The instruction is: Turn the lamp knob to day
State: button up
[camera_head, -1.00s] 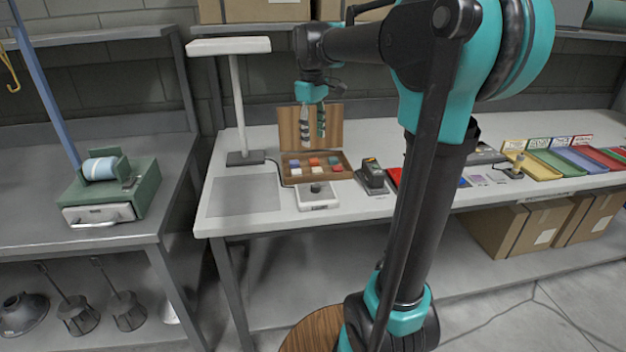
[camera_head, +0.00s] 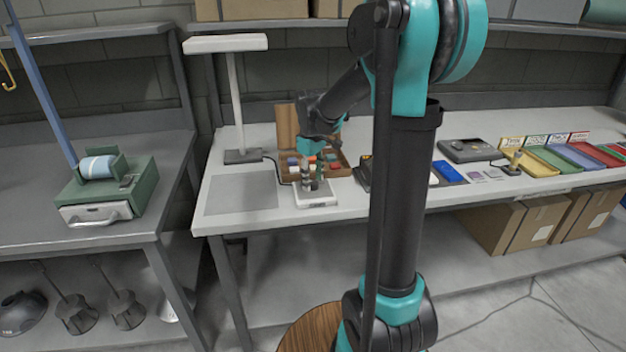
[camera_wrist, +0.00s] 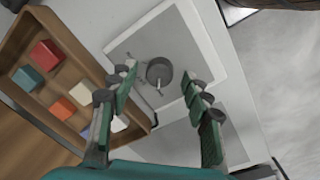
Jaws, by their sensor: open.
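The lamp knob (camera_wrist: 160,72) is a small round dark grey dial with a light pointer mark, set on a white-rimmed control box (camera_wrist: 195,30). In the head view the box (camera_head: 316,201) stands near the front edge of the bench, and my gripper hides most of the knob. My gripper (camera_wrist: 158,82) is open, with its green-and-grey fingers on either side of the knob in the wrist view; contact cannot be told. It also shows low over the box in the head view (camera_head: 311,187). The white desk lamp (camera_head: 226,43) stands behind, to the left. Day lettering is not readable.
An open wooden case (camera_head: 287,130) with several coloured blocks stands right behind the box; its tray also shows in the wrist view (camera_wrist: 75,37). A grey mat (camera_head: 240,193) lies to the left. A dark device (camera_head: 364,172) stands to the right.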

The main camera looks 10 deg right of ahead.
jog(key=shift+f, duration=0.3)
grip_shut()
jog(key=shift+m, duration=0.5)
jog(key=m, duration=0.4)
jog(key=shift+m, duration=0.4)
jog(key=shift+m+g, duration=0.3)
jog(key=shift+m, duration=2.2)
